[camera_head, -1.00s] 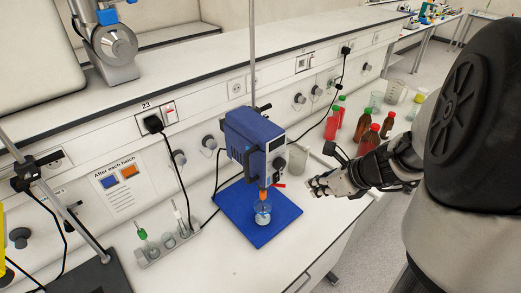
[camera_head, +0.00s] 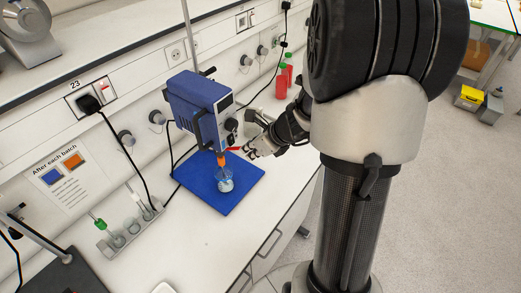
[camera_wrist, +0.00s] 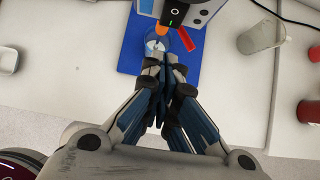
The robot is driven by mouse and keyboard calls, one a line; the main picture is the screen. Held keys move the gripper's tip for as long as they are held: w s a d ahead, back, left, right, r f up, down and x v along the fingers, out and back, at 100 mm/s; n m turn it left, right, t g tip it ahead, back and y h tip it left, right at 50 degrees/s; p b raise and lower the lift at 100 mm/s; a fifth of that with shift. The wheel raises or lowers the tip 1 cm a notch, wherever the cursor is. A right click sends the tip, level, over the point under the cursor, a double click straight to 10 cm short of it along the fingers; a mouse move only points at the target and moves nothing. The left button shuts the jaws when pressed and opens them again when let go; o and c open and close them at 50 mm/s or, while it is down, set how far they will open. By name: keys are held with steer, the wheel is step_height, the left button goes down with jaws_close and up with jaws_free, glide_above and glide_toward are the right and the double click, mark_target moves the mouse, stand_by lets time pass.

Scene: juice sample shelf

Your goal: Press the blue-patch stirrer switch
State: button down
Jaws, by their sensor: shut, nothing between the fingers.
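The blue stirrer (camera_head: 195,105) stands over a blue mat (camera_head: 215,195), its front facing my arm. Its black front switch (camera_wrist: 173,14), with a white ring and a green mark, shows at the top edge of the wrist view. Below the motor are an orange chuck (camera_head: 221,158) and a small red part (camera_wrist: 187,38). A clear beaker (camera_head: 225,182) with pale contents stands below the chuck. My gripper (camera_head: 249,152) is shut and empty, just right of the stirrer's front. In the wrist view its fingertips (camera_wrist: 165,60) point towards the stirrer; contact cannot be told.
A grey beaker (camera_wrist: 262,36) stands right of the stirrer in the wrist view. Red bottles (camera_head: 284,78) stand further back. A sign (camera_head: 61,178) with blue and orange patches is on the panel at left. A rack (camera_head: 125,230) and cables lie left of the mat.

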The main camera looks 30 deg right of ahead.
mark_target(231, 140)
steer(key=shift+w+a, duration=0.25)
steer(key=shift+w, duration=0.45)
steer(key=shift+w+a, duration=0.25)
steer(key=shift+w, duration=0.45)
steer(key=shift+w+f, duration=0.2)
steer(key=shift+w, duration=0.1)
steer(key=shift+r, duration=0.1)
steer(key=shift+r+p, duration=0.6)
steer(key=shift+r, duration=0.2)
